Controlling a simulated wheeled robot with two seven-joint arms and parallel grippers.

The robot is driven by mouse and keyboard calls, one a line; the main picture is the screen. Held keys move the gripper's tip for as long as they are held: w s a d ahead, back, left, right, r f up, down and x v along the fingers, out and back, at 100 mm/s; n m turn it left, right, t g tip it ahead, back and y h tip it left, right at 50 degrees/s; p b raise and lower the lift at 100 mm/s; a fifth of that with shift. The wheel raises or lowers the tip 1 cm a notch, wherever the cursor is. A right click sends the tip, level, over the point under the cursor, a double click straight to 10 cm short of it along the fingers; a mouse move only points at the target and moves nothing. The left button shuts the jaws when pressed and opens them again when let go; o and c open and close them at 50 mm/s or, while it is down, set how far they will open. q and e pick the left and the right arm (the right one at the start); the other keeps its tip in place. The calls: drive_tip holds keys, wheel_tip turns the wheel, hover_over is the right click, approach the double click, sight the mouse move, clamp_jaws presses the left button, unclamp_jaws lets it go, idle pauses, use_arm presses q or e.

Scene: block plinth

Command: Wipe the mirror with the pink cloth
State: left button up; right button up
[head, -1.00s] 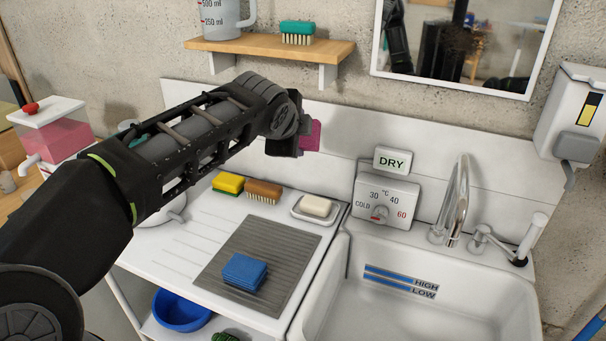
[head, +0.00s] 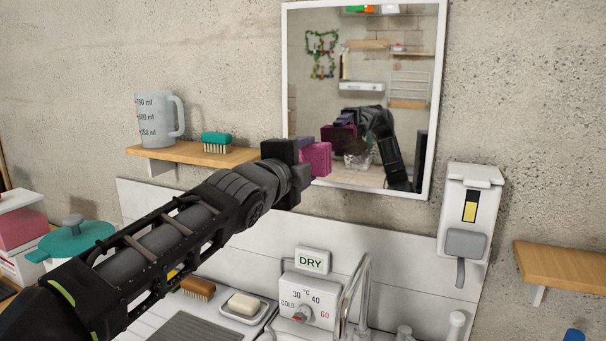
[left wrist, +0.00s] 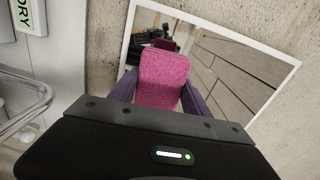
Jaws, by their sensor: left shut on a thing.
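The white-framed mirror (head: 390,75) hangs on the concrete wall, upper middle in the head view; it also fills the top of the left wrist view (left wrist: 225,75). A greyish smudge shows on its lower part, beside the reflection of my arm. My left gripper (head: 305,165) is shut on the pink cloth (head: 318,158), a folded block, and holds it in front of the mirror's lower left corner. In the left wrist view the cloth (left wrist: 163,80) sits between the purple fingers. Whether it touches the glass I cannot tell. My right gripper is not in view.
A wooden shelf (head: 180,152) with a measuring jug (head: 158,120) and a teal brush (head: 217,141) is left of the mirror. A white dispenser (head: 468,215) hangs at lower right. The faucet (head: 352,290) and DRY sign (head: 313,260) stand below. Another shelf (head: 565,268) is at right.

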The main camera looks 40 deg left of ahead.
sight(316, 154)
use_arm(q)
drive_tip(key=shift+a, duration=0.1)
drive_tip(key=shift+w+d+t, duration=0.1)
drive_tip(key=shift+d+t, duration=0.2)
drive_tip(key=shift+d, duration=0.05)
drive_tip(key=shift+a, duration=0.15)
drive_tip(key=shift+p+x, duration=0.3)
drive_tip(key=shift+x, duration=2.65)
drive_tip(key=shift+x, duration=1.1)
